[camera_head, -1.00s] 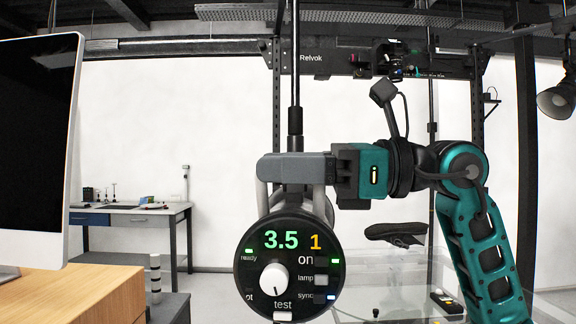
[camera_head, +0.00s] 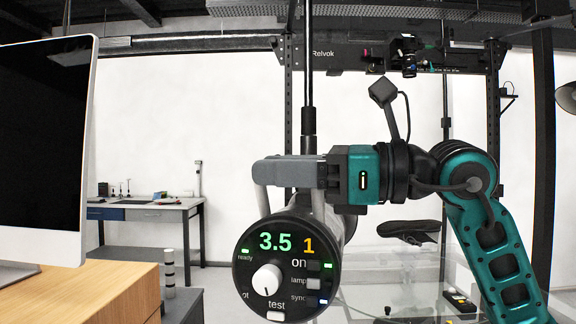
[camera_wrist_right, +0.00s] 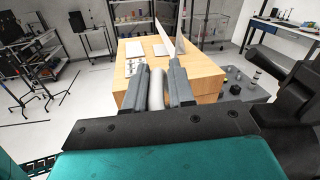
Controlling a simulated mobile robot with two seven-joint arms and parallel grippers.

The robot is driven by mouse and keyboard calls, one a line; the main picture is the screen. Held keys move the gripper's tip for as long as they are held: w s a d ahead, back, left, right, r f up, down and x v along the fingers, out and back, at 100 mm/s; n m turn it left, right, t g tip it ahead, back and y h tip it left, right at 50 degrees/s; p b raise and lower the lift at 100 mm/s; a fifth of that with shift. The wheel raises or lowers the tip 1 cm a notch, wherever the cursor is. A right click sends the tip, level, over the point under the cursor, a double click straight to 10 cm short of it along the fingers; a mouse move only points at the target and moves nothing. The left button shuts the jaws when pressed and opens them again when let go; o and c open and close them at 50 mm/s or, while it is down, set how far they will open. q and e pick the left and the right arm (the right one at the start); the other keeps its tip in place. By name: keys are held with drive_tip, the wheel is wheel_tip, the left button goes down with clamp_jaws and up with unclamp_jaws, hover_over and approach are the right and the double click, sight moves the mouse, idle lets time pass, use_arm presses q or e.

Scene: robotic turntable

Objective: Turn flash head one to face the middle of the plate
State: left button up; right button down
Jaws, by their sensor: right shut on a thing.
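Flash head one (camera_head: 285,290) is a black cylinder hanging from a dark pole, its round rear panel towards me. The panel reads 3.5 and 1, with a white knob and small lit buttons; its barrel points away and a little to the right. My right gripper (camera_head: 287,172) is above the panel, its grey fingers reaching in from the right and shut on the head's handle. In the right wrist view, the gripper (camera_wrist_right: 166,88) has a pale rounded bar (camera_wrist_right: 156,90) between its fingers. The front of the head is hidden. My left gripper is not in view.
A monitor (camera_head: 45,150) stands on a wooden desk (camera_head: 105,293) at the left. A clear sheet (camera_head: 400,275), perhaps the plate, is at the lower right, with a black pad-like thing (camera_head: 410,232) above it. A dark frame (camera_head: 365,58) spans the back.

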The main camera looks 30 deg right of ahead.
drive_tip(key=shift+a+f, duration=0.35)
drive_tip(key=shift+w+a+m+t+h+p, duration=0.35)
drive_tip(key=shift+w+m+t+h+p, duration=0.15)
drive_tip(key=shift+h, duration=0.1)
drive_tip(key=shift+w+a+m+t+h, duration=0.35)
drive_tip(key=shift+w+m+t+h, duration=0.05)
drive_tip(key=shift+w+h, duration=0.1)
idle(0.3)
drive_tip(key=shift+w+a+m+t+h, duration=0.35)
drive_tip(key=shift+w+m+t+h, duration=0.05)
drive_tip(key=shift+h, duration=0.1)
